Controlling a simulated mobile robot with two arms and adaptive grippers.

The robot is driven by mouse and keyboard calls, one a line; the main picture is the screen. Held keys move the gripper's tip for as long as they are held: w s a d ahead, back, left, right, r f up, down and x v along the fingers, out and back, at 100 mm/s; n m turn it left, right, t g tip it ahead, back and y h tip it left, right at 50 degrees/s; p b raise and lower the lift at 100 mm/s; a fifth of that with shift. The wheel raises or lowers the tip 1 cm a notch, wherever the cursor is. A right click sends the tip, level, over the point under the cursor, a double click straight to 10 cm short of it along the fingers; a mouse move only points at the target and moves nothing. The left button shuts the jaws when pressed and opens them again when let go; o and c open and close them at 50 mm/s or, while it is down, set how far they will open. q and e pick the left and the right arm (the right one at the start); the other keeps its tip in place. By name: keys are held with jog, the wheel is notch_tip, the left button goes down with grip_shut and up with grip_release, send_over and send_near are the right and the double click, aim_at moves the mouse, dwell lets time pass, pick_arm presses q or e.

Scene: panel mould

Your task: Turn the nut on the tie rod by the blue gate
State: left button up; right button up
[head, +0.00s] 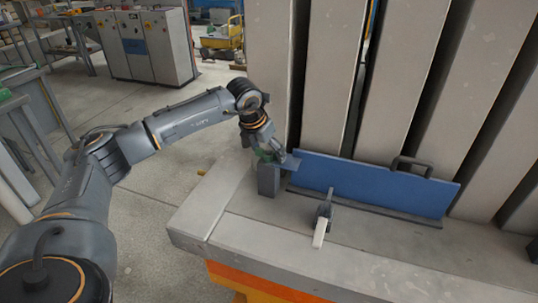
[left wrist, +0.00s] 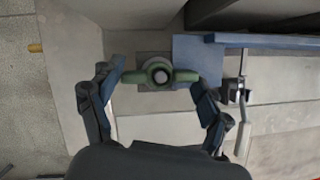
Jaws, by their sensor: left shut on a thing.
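The nut (left wrist: 185,76) is green with two wings and sits around the round end of the tie rod (left wrist: 159,76), seen end-on in the left wrist view. My left gripper (head: 270,156) is shut on the nut, with one finger at each wing. In the head view the gripper hides most of the nut, above a dark grey block (head: 268,181). The blue gate (head: 375,185) stands upright just right of the gripper, with a dark handle on its top edge. My right gripper is in neither view.
A clamp with a white-tipped lever (head: 320,232) stands on the grey bed (head: 265,238) in front of the gate. Tall grey panels (head: 400,80) rise close behind the gate and gripper. The bed's front left corner is clear.

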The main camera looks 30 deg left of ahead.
pick_arm(q)
jog(key=shift+f+m+h, duration=0.1)
jog(key=shift+m+h, duration=0.2)
jog(key=shift+m, duration=0.7)
jog(key=shift+c, duration=0.2)
jog(key=shift+s+a+m, duration=0.1)
jog(key=shift+a+m, duration=0.05)
jog(key=shift+m, duration=0.15)
grip_shut()
jog(key=shift+m+h, duration=0.3)
jog(key=shift+m, duration=0.1)
jog(key=shift+m+g+h, duration=0.6)
jog(key=shift+m, duration=1.1)
jog(key=shift+m, duration=0.9)
jog(key=shift+f+m+g+h, duration=0.1)
jog(key=shift+m+g+h, duration=0.35)
jog(key=shift+m, duration=0.35)
